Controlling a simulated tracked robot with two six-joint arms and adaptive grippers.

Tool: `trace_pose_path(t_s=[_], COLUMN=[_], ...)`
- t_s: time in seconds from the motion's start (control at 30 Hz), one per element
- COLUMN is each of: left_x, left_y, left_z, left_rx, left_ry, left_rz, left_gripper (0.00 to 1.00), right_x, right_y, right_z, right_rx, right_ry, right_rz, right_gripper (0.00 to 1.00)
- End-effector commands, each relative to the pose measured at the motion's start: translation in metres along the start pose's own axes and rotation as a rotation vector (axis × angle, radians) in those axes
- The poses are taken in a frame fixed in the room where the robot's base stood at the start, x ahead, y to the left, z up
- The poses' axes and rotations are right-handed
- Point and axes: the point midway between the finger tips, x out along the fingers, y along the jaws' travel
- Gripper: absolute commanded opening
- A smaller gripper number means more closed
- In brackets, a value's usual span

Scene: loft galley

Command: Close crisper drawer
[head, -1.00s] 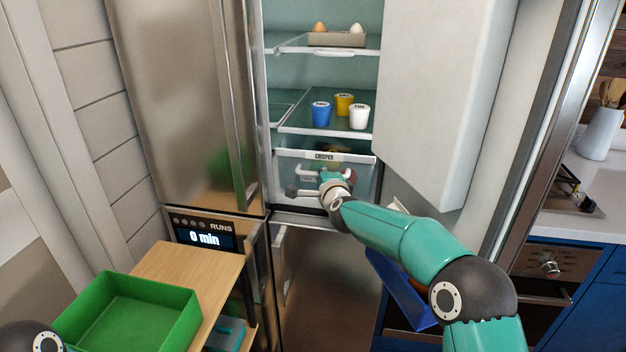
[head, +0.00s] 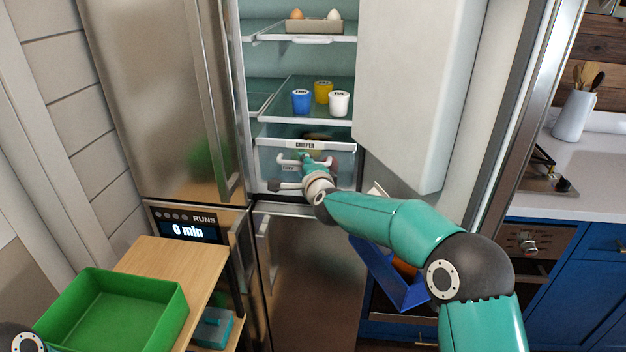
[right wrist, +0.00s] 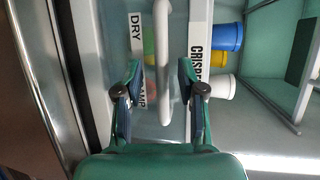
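The crisper drawer (head: 264,171) is the clear bin with a white label strip at the bottom of the open fridge compartment. My right gripper (head: 303,163) is at its front and partly covers it. In the right wrist view, my right gripper (right wrist: 160,72) is open, with the pale bar handle (right wrist: 163,35) between its two fingers. A gap shows on each side of the bar. The drawer's label (right wrist: 197,50) and the DRY mark show beside it. I cannot tell exactly how far out the drawer stands. My left gripper is not in view.
The open fridge door (head: 408,100) stands right of the drawer, close to my right arm. Cups (head: 301,102) and eggs (head: 333,14) are on shelves above. A green bin (head: 160,303) on a wooden cart (head: 190,262) is at lower left. A blue bin (head: 381,270) sits behind my right arm.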

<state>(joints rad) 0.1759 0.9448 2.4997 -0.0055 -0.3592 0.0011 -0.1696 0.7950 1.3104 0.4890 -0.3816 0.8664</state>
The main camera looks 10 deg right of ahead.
Motion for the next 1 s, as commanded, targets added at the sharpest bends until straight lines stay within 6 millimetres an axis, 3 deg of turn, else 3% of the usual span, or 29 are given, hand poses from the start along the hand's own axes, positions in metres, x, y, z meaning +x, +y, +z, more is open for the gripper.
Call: trace_pose_path(t_s=[0.5, 0.7, 1.0], left_x=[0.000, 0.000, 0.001], left_y=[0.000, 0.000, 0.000], left_z=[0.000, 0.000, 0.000], left_rx=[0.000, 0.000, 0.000], left_ry=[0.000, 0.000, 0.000], left_rz=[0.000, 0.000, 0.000], left_gripper=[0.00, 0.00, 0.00], right_x=[-0.085, -0.099, -0.100], right_y=[0.001, 0.002, 0.002], right_z=[-0.001, -0.001, -0.001], right_rx=[0.000, 0.000, 0.000], right_ry=[-0.001, 0.000, 0.000], right_rz=[0.000, 0.001, 0.001], right_gripper=[0.39, 0.39, 0.38])
